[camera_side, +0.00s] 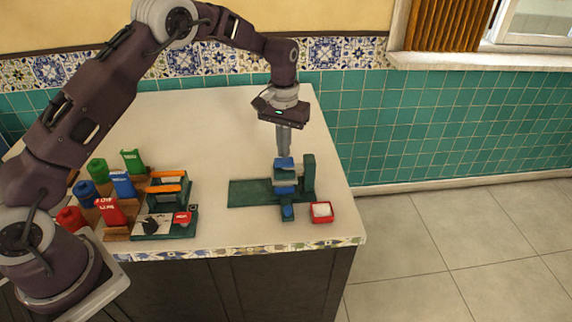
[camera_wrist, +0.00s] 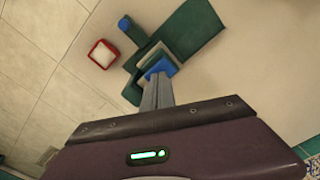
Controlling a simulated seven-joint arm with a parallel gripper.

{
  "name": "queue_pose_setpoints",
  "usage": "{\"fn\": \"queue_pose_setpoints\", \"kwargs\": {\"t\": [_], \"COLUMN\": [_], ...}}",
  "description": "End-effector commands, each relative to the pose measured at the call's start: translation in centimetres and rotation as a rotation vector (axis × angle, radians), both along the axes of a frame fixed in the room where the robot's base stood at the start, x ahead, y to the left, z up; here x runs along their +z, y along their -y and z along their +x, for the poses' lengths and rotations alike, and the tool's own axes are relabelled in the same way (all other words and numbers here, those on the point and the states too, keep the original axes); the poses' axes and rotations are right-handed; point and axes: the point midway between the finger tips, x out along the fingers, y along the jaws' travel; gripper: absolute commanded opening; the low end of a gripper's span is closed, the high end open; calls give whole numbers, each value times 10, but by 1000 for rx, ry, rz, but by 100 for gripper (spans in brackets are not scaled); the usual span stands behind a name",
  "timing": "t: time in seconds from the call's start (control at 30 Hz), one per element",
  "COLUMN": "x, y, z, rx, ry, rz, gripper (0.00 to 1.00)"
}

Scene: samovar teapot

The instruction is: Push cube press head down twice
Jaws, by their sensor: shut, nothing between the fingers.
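The cube press is a dark green device with a flat base plate (camera_side: 247,194) and an upright post (camera_side: 308,173) at its right. Its blue press head (camera_side: 285,164) sits at the top of the middle part. A blue piece (camera_side: 288,212) shows at the front end of the press. My gripper (camera_side: 284,154) is shut and points straight down, its fingertips right at the top of the press head. In the wrist view the fingers (camera_wrist: 157,82) reach to the blue head (camera_wrist: 160,68); whether they touch it I cannot tell.
A small red tray (camera_side: 314,218) with a white content stands right of the press, near the counter's front edge. At left are red, blue and green containers (camera_side: 97,168) and a green device with orange bars (camera_side: 168,187). The counter behind the press is clear.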

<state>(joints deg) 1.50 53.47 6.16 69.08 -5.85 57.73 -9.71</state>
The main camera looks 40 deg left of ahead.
Motion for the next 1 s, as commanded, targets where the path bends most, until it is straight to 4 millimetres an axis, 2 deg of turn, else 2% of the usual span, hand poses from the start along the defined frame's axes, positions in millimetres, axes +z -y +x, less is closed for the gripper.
{"fn": "queue_pose_setpoints", "kwargs": {"t": [0.47, 0.8, 1.0], "x": [3, 40, 43], "y": [0, 0, 0], "z": [0, 0, 0], "rx": [0, 0, 0], "ry": [0, 1, 1], "rz": [0, 0, 0], "gripper": [0, 0, 0]}}
